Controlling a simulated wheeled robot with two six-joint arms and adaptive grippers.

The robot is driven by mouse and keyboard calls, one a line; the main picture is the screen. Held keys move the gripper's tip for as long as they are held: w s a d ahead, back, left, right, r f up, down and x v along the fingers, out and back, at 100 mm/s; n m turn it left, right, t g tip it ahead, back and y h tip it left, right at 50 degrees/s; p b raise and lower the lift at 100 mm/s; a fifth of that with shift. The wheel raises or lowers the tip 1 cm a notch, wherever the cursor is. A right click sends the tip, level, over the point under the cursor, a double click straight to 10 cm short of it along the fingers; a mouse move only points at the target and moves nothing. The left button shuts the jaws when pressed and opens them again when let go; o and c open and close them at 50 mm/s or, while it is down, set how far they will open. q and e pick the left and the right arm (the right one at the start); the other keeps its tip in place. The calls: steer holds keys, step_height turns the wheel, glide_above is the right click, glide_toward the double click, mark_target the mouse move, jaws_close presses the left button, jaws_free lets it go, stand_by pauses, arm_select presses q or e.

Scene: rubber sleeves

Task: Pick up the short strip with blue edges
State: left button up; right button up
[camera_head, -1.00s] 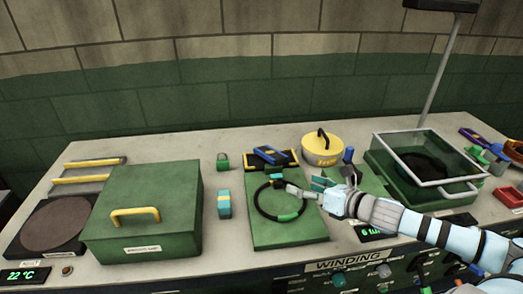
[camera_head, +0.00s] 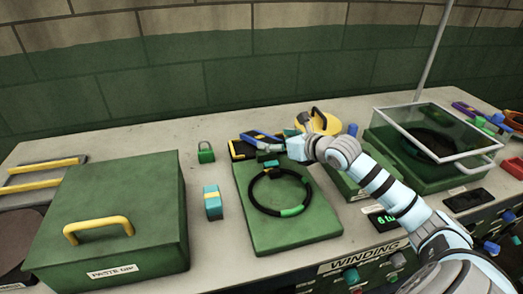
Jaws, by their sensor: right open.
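The short strip with blue edges (camera_head: 261,136) is dark with blue sides and lies across a black tray with yellow edges (camera_head: 237,150) behind the green board. My right gripper (camera_head: 288,137) is open, just right of the strip's right end and close to it. I cannot tell whether they touch. The wrist partly hides the area behind it. My left gripper is not in view.
A black ring with green parts (camera_head: 291,211) lies on the green board (camera_head: 262,239). A yellow pot (camera_head: 326,120) stands right behind the gripper. A green padlock-like block (camera_head: 206,153), a teal-and-yellow block (camera_head: 212,203) and a green lidded box (camera_head: 112,205) stand left.

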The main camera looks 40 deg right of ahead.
mark_target(265, 139)
steer(key=shift+w+d+f, duration=0.15)
steer(key=shift+w+f, duration=0.15)
steer(key=shift+w, duration=0.3)
steer(key=shift+w+d+f, duration=0.1)
steer(key=shift+w+f, duration=0.2)
steer(key=shift+w, duration=0.3)
steer(key=x, duration=0.2)
steer(key=b+x, duration=0.1)
steer(key=x, duration=0.1)
steer(key=shift+w+d+f, duration=0.15)
steer(key=shift+d+f, duration=0.05)
steer(key=shift+f, duration=0.15)
steer(key=shift+r, duration=0.1)
steer(key=c, duration=1.3)
steer(key=shift+o, duration=0.2)
